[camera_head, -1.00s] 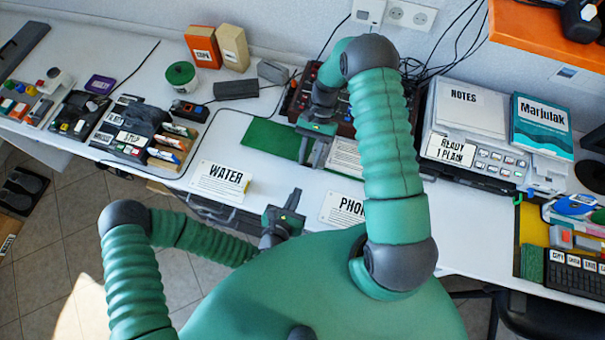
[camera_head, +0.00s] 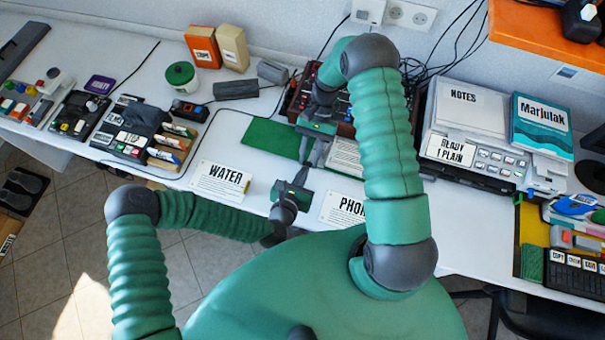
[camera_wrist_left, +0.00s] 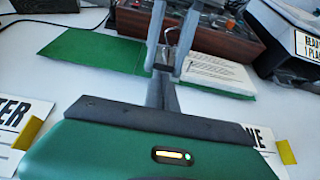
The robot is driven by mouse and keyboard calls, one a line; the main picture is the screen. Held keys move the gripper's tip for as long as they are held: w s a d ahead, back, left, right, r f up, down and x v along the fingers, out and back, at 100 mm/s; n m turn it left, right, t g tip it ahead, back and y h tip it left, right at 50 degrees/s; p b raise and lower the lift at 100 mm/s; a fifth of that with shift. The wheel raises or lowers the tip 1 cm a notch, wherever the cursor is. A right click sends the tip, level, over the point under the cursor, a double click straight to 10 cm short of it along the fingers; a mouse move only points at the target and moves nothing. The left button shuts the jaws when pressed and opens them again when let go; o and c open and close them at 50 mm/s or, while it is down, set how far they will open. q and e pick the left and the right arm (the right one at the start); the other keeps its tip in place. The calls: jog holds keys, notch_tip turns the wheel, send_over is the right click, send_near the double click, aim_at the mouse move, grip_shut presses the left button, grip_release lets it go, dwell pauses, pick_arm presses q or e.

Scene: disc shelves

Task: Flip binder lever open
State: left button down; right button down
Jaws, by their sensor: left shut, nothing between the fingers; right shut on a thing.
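The green binder lies open on the desk, its bare green cover (camera_head: 268,138) to the left and white printed pages (camera_head: 347,158) to the right. A thin metal lever (camera_wrist_left: 171,42) shows at its middle in the left wrist view. My right gripper (camera_head: 318,152) reaches down over the binder's middle and is shut on part of it. Its two grey fingers flank the lever; which part they grip is hidden. My left gripper (camera_head: 301,176) is shut and empty at the binder's near edge. Its closed fingers (camera_wrist_left: 162,92) point toward the lever, just short of it or touching; I cannot tell.
A WATER card (camera_head: 220,180) and a PHONE card (camera_head: 342,210) flank my left gripper. A brown box with knobs (camera_head: 345,128) stands behind the binder. A printer (camera_head: 470,160) is to the right, a green round tin (camera_head: 181,76) at the back left.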

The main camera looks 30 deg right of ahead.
jog(key=c, duration=1.5)
grip_release()
jog(key=shift+s+a+f, duration=0.1)
jog(key=shift+s+a, duration=0.05)
jog(key=shift+a, duration=0.05)
jog(key=o, duration=0.4)
jog(key=shift+d, duration=0.1)
